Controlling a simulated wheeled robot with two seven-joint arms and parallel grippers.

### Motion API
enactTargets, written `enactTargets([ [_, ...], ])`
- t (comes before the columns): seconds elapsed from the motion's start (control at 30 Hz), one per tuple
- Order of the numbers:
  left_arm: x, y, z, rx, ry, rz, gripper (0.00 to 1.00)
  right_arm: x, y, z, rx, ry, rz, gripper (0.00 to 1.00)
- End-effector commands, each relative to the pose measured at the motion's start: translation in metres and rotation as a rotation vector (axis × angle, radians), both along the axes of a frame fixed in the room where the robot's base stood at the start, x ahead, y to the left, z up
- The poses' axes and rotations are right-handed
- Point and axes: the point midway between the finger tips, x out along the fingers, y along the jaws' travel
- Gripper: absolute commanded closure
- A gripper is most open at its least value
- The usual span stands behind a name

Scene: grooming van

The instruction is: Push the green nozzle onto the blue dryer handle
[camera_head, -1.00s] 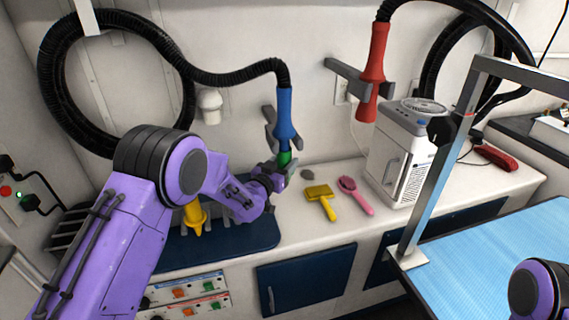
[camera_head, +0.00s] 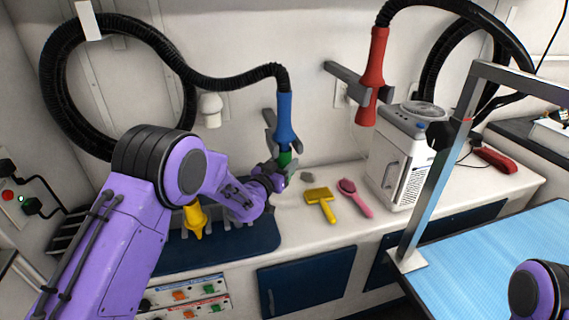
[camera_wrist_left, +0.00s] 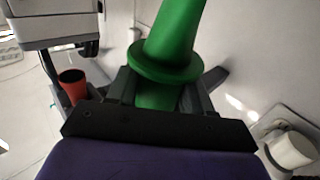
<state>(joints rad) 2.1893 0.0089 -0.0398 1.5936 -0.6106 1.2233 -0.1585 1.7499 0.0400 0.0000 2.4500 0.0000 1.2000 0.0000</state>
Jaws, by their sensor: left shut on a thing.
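The blue dryer handle (camera_head: 286,120) hangs upright in its grey wall bracket, at the end of a black hose. The green nozzle (camera_head: 285,158) is directly below the handle's lower end; in the head view they meet, but I cannot tell how far they are joined. My left gripper (camera_head: 272,170) is shut on the green nozzle from the left. In the left wrist view the nozzle (camera_wrist_left: 168,50), with its wide collar, rises between the dark fingers (camera_wrist_left: 160,92). The blue handle is not visible there. My right gripper is out of view.
A red dryer handle (camera_head: 373,75) hangs to the right above a white machine (camera_head: 402,155). A yellow brush (camera_head: 320,204) and a pink brush (camera_head: 355,197) lie on the counter. A yellow nozzle (camera_head: 195,221) stands on the left, beside my left arm. A blue table (camera_head: 500,265) is at right.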

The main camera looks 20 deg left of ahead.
Motion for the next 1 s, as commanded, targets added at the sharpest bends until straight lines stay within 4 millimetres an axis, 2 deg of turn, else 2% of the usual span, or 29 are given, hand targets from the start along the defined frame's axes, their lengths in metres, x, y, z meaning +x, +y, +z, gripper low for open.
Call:
enactTargets([
  [0.03,0.000,0.000,0.001,-0.001,-0.003,0.000,0.43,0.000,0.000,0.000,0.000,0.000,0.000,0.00],
  [0.1,0.000,0.000,0.002,-0.001,-0.003,0.000,0.20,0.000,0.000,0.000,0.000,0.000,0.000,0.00],
  [0.47,-0.005,0.001,0.000,-0.001,-0.003,0.000,0.20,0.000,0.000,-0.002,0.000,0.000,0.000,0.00],
  [0.57,-0.021,0.005,-0.002,0.000,-0.002,0.000,0.20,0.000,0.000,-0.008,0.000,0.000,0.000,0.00],
  [0.8,-0.077,0.016,-0.005,0.000,-0.002,0.001,0.20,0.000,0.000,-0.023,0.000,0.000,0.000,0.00],
  [1.0,-0.101,0.021,-0.004,-0.001,-0.003,0.001,0.20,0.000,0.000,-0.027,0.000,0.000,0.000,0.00],
])
